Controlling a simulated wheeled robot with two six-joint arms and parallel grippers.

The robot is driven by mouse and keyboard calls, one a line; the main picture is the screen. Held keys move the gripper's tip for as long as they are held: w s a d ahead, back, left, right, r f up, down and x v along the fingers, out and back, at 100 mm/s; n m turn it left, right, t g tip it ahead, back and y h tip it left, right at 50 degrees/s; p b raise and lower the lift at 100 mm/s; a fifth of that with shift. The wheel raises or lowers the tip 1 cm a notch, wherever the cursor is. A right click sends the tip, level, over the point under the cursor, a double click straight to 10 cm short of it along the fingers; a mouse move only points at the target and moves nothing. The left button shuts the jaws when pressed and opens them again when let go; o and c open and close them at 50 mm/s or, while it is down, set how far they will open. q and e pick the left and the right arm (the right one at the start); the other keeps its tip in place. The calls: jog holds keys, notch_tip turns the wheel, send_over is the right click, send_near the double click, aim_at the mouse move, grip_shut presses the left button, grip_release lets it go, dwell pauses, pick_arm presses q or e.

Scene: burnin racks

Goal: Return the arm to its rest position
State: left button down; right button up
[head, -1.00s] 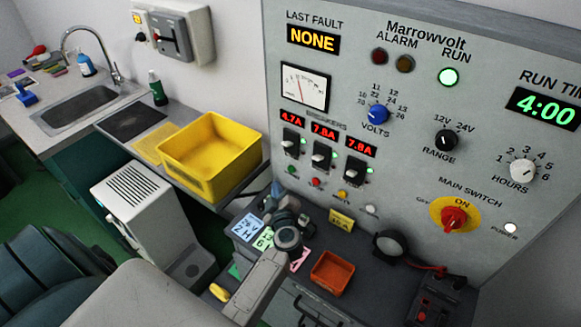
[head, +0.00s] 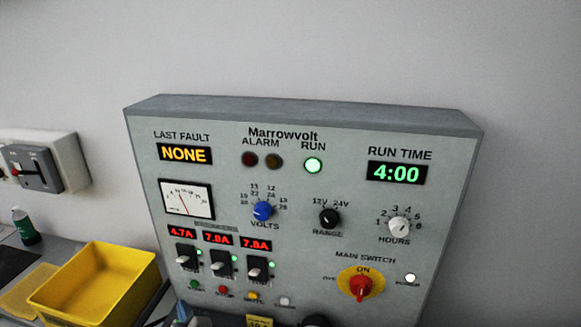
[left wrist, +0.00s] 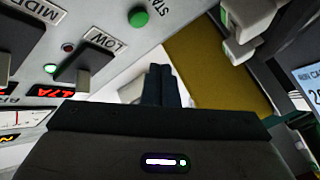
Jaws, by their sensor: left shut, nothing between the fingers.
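My left gripper (left wrist: 163,88) shows in the left wrist view with its two dark fingers together and nothing between them. It is close to the control panel, near a breaker switch labelled LOW (left wrist: 88,62) and a green START button (left wrist: 138,17). In the head view only a small part of my left arm or gripper shows at the bottom edge, below the panel's left side. My right gripper is in neither view now.
The grey Marrowvolt panel (head: 300,180) has its green RUN lamp (head: 313,165) lit and shows 4:00. Its red main switch (head: 361,287) points to ON. A yellow bin (head: 95,285) stands on the counter at left. A grey wall box (head: 40,165) hangs above it.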

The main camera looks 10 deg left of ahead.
pick_arm(q)
jog(key=s+d+r+m+t+h, duration=0.2)
jog(key=d+r+m+t+h, duration=0.45)
jog(key=d+m+h, duration=0.3)
jog(key=s+d+f+m+g+h, duration=0.2)
jog(key=s+d+m+g+h, duration=0.35)
jog(key=m+h, duration=0.2)
jog(key=s+a+f+g+y, duration=0.2)
jog(key=s+g, duration=0.2)
jog(key=s, duration=0.4)
jog(key=s+a+f+m+g+y, duration=0.1)
jog(key=s+a+f+g+y, duration=0.15)
jog(key=s, duration=0.45)
jog(key=s+a+f+g+y, duration=0.1)
jog(key=s+a+g+y, duration=0.2)
jog(key=s+g, duration=0.35)
notch_tip(320, 180, down, 37)
jog(key=s+a+b, duration=0.1)
jog(key=a+b, duration=0.2)
jog(key=b, duration=0.4)
jog(key=s+f+b, duration=0.2)
jog(key=s+f, duration=0.7)
jog(key=f, duration=0.3)
jog(key=s+f+b, duration=0.3)
jog(key=s+f, duration=0.6)
jog(key=f, duration=0.3)
jog(key=shift+s+a+f+h, duration=0.25)
jog(key=shift+s+a+h, duration=0.1)
jog(key=shift+s+a, duration=0.1)
